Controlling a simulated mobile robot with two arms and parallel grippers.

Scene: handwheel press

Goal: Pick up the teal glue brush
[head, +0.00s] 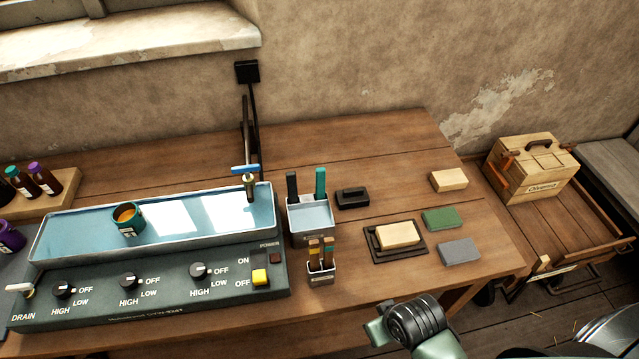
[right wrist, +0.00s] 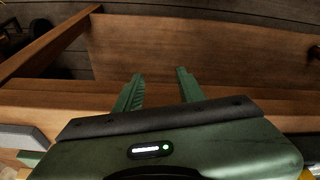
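The teal glue brush (head: 320,182) stands handle up in a grey holder (head: 311,238) with a light blue front compartment. A black-handled tool (head: 292,186) stands beside it in the same holder. The lower end of the teal brush is hidden inside the holder. My right gripper (right wrist: 160,86) shows in the right wrist view with its two green fingers apart and nothing between them. It faces wooden boards, and the brush is not in that view. In the head view only part of an arm of mine shows at the lower right. My left gripper is not in view.
A black block (head: 352,197) and several sanding-type blocks (head: 441,218) lie to the right.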

